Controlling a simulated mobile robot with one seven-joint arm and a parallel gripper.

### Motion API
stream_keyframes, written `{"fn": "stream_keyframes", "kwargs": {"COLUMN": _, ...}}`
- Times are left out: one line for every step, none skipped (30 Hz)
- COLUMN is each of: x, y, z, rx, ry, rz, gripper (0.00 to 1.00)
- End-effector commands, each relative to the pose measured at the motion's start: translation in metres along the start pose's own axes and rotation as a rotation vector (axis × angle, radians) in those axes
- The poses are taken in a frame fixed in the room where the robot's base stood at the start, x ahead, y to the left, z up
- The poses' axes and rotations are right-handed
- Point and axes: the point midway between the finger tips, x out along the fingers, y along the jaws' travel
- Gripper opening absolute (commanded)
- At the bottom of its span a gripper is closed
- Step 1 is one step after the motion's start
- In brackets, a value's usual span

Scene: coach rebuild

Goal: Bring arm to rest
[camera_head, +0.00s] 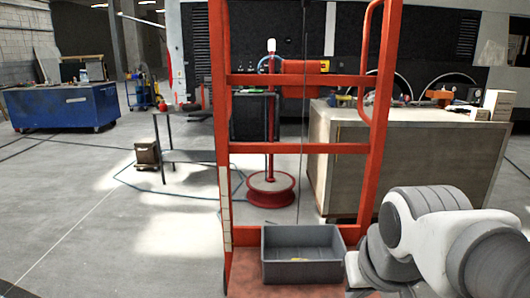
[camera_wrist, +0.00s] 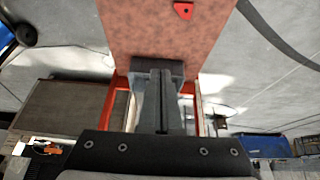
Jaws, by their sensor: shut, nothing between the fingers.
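My arm (camera_head: 430,235), white and grey, reaches in from the lower right of the head view. My gripper is out of sight there. In the wrist view my gripper (camera_wrist: 161,75) shows at the middle, its two dark grey fingers together with only a thin line between them. It holds nothing. Beyond it lies a reddish platform (camera_wrist: 165,30). A grey shape around the fingertips is hard to tell apart from them.
A grey bin (camera_head: 302,272) with a small yellow thing inside stands on the platform of an orange-red upright frame (camera_head: 300,149), close to my arm. A wooden cabinet (camera_head: 420,160) stands behind. A blue workbench (camera_head: 62,106) is far left. The left floor is mostly clear.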

Motion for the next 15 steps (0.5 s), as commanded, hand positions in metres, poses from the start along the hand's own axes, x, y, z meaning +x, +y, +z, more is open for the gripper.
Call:
{"fn": "stream_keyframes", "kwargs": {"x": -0.006, "y": 0.000, "z": 0.011, "rx": 0.001, "ry": 0.010, "rz": -0.002, "gripper": 0.00}}
{"fn": "stream_keyframes", "kwargs": {"x": -0.009, "y": 0.000, "z": 0.017, "rx": 0.001, "ry": 0.014, "rz": -0.002, "gripper": 0.00}}
{"fn": "stream_keyframes", "kwargs": {"x": -0.011, "y": 0.000, "z": 0.025, "rx": 0.001, "ry": 0.018, "rz": -0.004, "gripper": 0.00}}
{"fn": "stream_keyframes", "kwargs": {"x": -0.013, "y": 0.000, "z": 0.031, "rx": 0.002, "ry": 0.022, "rz": -0.005, "gripper": 0.00}}
{"fn": "stream_keyframes", "kwargs": {"x": -0.015, "y": -0.001, "z": 0.037, "rx": 0.002, "ry": 0.023, "rz": -0.006, "gripper": 0.00}}
{"fn": "stream_keyframes", "kwargs": {"x": -0.017, "y": -0.001, "z": 0.045, "rx": 0.002, "ry": 0.028, "rz": -0.007, "gripper": 0.00}}
{"fn": "stream_keyframes", "kwargs": {"x": -0.019, "y": -0.001, "z": 0.050, "rx": 0.003, "ry": 0.030, "rz": -0.008, "gripper": 0.00}}
{"fn": "stream_keyframes", "kwargs": {"x": -0.034, "y": -0.001, "z": 0.039, "rx": 0.002, "ry": 0.027, "rz": -0.008, "gripper": 0.00}}
{"fn": "stream_keyframes", "kwargs": {"x": -0.042, "y": -0.001, "z": 0.034, "rx": 0.002, "ry": 0.024, "rz": -0.007, "gripper": 0.00}}
{"fn": "stream_keyframes", "kwargs": {"x": -0.047, "y": -0.001, "z": 0.031, "rx": 0.002, "ry": 0.024, "rz": -0.007, "gripper": 0.00}}
{"fn": "stream_keyframes", "kwargs": {"x": -0.052, "y": -0.001, "z": 0.028, "rx": 0.003, "ry": 0.023, "rz": -0.007, "gripper": 0.00}}
{"fn": "stream_keyframes", "kwargs": {"x": -0.060, "y": 0.000, "z": 0.024, "rx": 0.003, "ry": 0.023, "rz": -0.007, "gripper": 0.00}}
{"fn": "stream_keyframes", "kwargs": {"x": -0.066, "y": 0.000, "z": 0.021, "rx": 0.003, "ry": 0.023, "rz": -0.007, "gripper": 0.00}}
{"fn": "stream_keyframes", "kwargs": {"x": -0.072, "y": 0.000, "z": 0.018, "rx": 0.003, "ry": 0.024, "rz": -0.007, "gripper": 0.00}}
{"fn": "stream_keyframes", "kwargs": {"x": -0.081, "y": 0.000, "z": 0.014, "rx": 0.003, "ry": 0.024, "rz": -0.007, "gripper": 0.00}}
